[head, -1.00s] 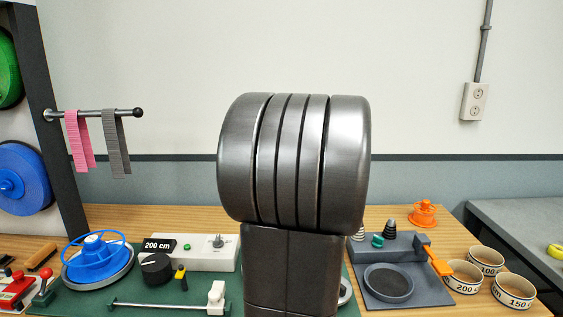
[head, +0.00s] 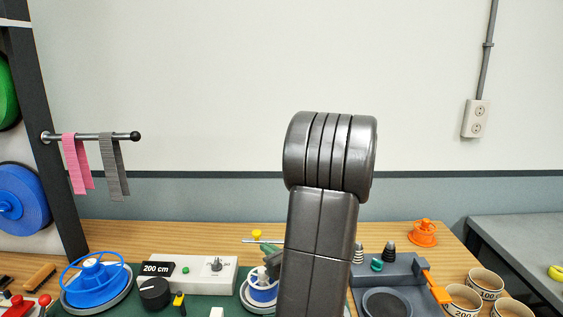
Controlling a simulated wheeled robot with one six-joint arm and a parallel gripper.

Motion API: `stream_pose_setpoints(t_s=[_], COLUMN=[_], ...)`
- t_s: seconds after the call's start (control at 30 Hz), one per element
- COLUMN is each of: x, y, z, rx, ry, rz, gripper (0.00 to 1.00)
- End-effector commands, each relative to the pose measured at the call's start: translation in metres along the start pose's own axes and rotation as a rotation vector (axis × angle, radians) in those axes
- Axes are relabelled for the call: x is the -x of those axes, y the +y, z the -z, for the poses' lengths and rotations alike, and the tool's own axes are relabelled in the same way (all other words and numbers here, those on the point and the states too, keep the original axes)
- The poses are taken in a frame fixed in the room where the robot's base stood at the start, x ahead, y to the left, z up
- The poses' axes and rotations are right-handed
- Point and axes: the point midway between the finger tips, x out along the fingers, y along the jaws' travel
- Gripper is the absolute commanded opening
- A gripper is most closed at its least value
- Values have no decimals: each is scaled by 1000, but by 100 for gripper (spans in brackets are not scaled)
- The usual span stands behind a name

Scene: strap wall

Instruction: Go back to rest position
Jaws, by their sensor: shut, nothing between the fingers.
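My arm rises through the middle of the head view, its dark grey rounded joint in front of the wall. My gripper cannot be made out; the arm hides what is behind it. Just left of the arm, a white and blue round piece (head: 262,291) is partly covered. Small dark and greenish parts above it are too small to name for sure.
A blue-rimmed wheel (head: 96,282) and a white control box (head: 203,273) stand on the bench at left. Pink (head: 76,163) and grey (head: 114,167) straps hang from a wall rod. Right are a dark scale (head: 385,303), cups (head: 487,283) and an orange spool (head: 423,233).

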Motion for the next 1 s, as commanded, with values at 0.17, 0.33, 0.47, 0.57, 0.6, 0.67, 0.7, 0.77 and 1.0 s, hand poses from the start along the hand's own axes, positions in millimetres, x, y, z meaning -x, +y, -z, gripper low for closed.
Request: stream_pose_setpoints(t_s=[0.17, 0.33, 0.47, 0.57, 0.6, 0.67, 0.7, 0.77, 1.0], x=[11, 21, 29, 34, 37, 40, 47, 58, 100], y=[-6, -11, -16, -21, -23, -27, -30, -36, -58], z=[-2, 1, 3, 4, 5, 6, 9, 10, 8], rx=[17, 37, 55, 69, 74, 84, 87, 85, 85], ry=[1, 1, 0, 0, 1, 0, 0, 0, 0], rz=[-111, -227, -323, -401, -433, -482, -487, -480, -479], gripper=[0, 0, 0, 0, 0, 0, 0, 0, 0])
